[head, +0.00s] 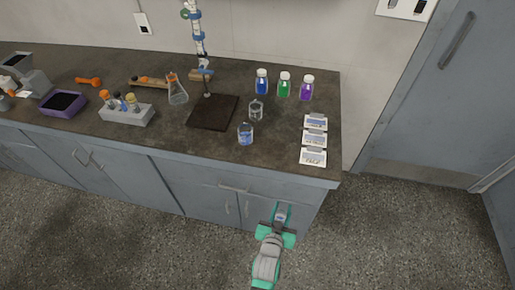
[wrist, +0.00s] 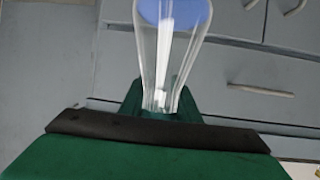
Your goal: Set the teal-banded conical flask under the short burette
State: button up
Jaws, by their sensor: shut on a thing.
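My gripper (head: 281,214) is low in front of the counter in the head view, clear of it. In the wrist view it is shut on a clear glass vessel (wrist: 165,55) that widens away from the jaws and has a blue area at its far end. It looks like a conical flask held by the neck; a teal band cannot be made out. A conical flask with an orange mark (head: 177,93) stands on the counter. A burette (head: 198,38) with blue clamps stands upright at the back, above a dark square plate (head: 213,112). Its full height is cut off.
The counter (head: 180,140) holds two glass beakers, one with blue liquid (head: 245,136) and one clear (head: 256,112). Blue, green and purple bottles (head: 284,86) stand behind. Label cards (head: 314,140) lie at the right edge. A tube rack (head: 128,115) stands left.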

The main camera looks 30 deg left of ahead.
jog(key=w+d+f+m+h, duration=0.1)
jog(key=d+f+h, duration=0.1)
jog(key=d+f, duration=0.6)
jog(key=shift+w+d+m, duration=0.3)
jog(key=shift+d+m, duration=0.1)
jog(key=shift+d, duration=0.55)
jog(key=shift+w, duration=0.1)
